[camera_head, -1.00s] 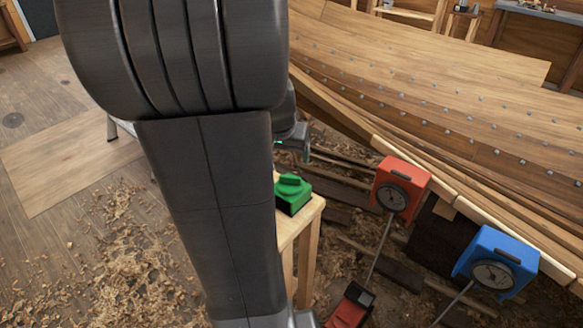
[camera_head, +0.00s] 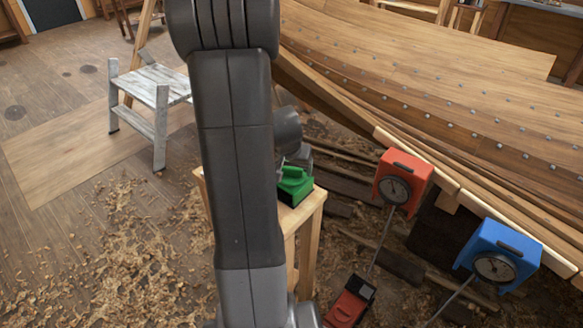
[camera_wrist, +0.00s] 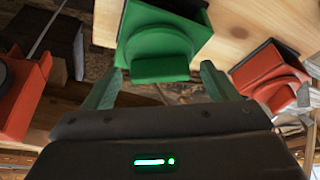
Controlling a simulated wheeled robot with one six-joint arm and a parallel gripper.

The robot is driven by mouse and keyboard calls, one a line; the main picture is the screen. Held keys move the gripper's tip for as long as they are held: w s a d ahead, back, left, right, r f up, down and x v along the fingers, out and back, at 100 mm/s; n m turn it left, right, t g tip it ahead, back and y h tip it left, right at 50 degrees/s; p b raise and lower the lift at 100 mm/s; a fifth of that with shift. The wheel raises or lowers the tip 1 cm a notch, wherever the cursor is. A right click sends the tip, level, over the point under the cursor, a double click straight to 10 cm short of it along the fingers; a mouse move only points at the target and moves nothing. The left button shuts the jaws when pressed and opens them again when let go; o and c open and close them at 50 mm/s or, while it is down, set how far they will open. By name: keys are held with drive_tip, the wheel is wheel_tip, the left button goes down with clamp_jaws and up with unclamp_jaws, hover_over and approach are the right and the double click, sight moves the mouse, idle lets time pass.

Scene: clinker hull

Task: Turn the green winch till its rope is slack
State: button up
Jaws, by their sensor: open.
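The green winch (camera_head: 294,186) sits on the top of a small wooden stand, partly hidden behind my arm in the head view. In the wrist view the green winch (camera_wrist: 160,45) is at the top centre, with its raised grip towards me. My gripper (camera_wrist: 160,73) is open, its two fingers on the left and right of the grip, with a visible gap on each side. In the head view my gripper (camera_head: 301,160) is just behind the winch and mostly hidden. I cannot see the winch's rope or tell whether it is slack.
The wooden stand (camera_head: 300,217) is beside the planked hull (camera_head: 430,90). A red gauge box (camera_head: 402,180) has a line down to a red winch (camera_head: 348,303). A blue gauge box (camera_head: 497,257) is at the right. A step stool (camera_head: 150,85) is at the left. Shavings cover the floor.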

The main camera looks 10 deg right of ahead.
drive_tip(key=c, duration=1)
drive_tip(key=shift+r+n+p, duration=0.1)
drive_tip(key=shift+n+p, duration=0.2)
drive_tip(key=shift+p, duration=0.4)
